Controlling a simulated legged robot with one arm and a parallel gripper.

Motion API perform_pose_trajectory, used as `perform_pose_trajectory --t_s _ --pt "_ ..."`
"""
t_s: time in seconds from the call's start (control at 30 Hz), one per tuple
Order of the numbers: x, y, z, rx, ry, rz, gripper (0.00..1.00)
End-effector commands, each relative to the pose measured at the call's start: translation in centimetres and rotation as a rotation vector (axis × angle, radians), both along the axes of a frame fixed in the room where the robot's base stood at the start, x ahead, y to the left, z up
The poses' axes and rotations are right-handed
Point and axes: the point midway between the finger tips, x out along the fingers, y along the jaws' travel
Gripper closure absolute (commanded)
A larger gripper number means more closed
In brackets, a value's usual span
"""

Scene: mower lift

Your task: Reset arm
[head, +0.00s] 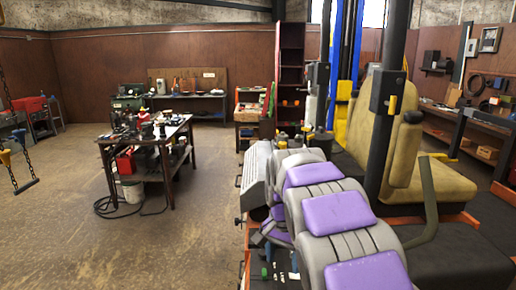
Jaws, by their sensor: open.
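My arm, made of grey ribbed links with purple pads, reaches forward from the bottom right along the left side of the yellow-seated mower. Small grey and purple parts at the arm's lower left look like my open gripper (274,228), partly hidden behind the links. I see nothing held there. The mower's tan-yellow seat (437,182) stands right of the arm, behind a dark lift post (385,120). A silver finned block (257,172) is just left of the arm's far end.
A chain with a hook (22,180) hangs at far left. The brown floor (110,255) at front left is clear. Shelves line the walls.

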Motion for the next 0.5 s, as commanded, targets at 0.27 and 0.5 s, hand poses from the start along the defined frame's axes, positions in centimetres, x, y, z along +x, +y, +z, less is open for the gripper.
perform_pose_trajectory --t_s 0.27,0.5 --pt "-9.1 -3.6 -0.9 0.001 0.034 0.112 0.33" --pt "-17.7 -5.8 -3.2 0.018 0.07 0.234 0.33"
